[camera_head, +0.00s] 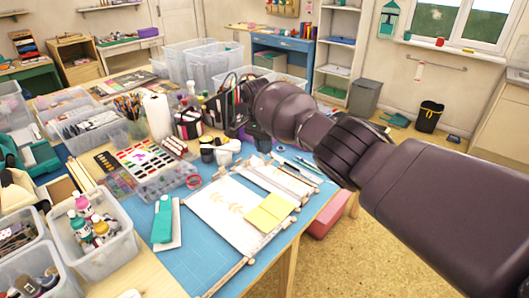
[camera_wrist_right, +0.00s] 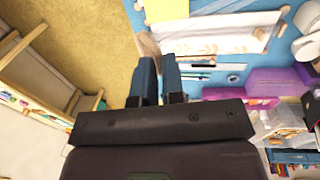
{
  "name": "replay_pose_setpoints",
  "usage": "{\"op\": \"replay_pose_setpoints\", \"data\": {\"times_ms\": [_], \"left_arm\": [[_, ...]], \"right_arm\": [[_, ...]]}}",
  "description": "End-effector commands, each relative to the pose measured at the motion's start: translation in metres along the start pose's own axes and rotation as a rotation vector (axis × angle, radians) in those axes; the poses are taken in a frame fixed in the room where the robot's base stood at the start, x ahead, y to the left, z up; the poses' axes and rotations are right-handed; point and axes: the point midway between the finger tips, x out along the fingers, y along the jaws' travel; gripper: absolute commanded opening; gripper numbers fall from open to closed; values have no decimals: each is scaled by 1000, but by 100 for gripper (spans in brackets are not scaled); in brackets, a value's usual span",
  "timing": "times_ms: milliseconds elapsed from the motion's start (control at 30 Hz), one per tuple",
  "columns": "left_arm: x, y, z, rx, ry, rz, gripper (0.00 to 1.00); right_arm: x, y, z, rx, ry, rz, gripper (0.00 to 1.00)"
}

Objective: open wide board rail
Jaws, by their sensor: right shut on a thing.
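The board (camera_head: 215,212), a pale sheet with wooden rods, lies on a blue cutting mat (camera_head: 190,262). A narrower pale piece (camera_head: 285,182) lies beside it, with a yellow pad (camera_head: 270,211) at its near end. My right arm crosses the head view, and its fingertips cannot be made out there. In the right wrist view, my right gripper (camera_wrist_right: 158,66) is shut with a small gap between its fingers. It appears to be on the rail's end; the gripped part is mostly hidden. A pale board (camera_wrist_right: 215,38) shows just beyond the fingertips. My left gripper is not in view.
A paint palette (camera_head: 144,160), a teal stapler-like item (camera_head: 163,220) and a clear bin of bottles (camera_head: 92,234) stand to the left. Pens (camera_head: 306,165) lie near the table's right edge. Open floor (camera_head: 345,250) lies beyond that edge.

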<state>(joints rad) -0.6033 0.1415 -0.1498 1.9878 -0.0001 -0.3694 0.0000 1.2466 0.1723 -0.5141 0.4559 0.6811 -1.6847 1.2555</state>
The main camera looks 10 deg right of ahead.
Motion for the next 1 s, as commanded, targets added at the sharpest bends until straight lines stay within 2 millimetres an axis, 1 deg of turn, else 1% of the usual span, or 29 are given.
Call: {"op": "replay_pose_setpoints", "data": {"times_ms": [33,500,533,667,1000], "left_arm": [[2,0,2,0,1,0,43],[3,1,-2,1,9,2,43],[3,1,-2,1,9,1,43],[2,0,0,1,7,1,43],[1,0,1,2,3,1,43]], "right_arm": [[8,-3,4,-1,-6,-7,0],[7,-5,6,-5,-13,-6,0],[7,-5,6,-5,-13,-5,14],[6,-5,6,-6,-12,-6,33],[3,-5,5,-7,-10,-7,33]]}}
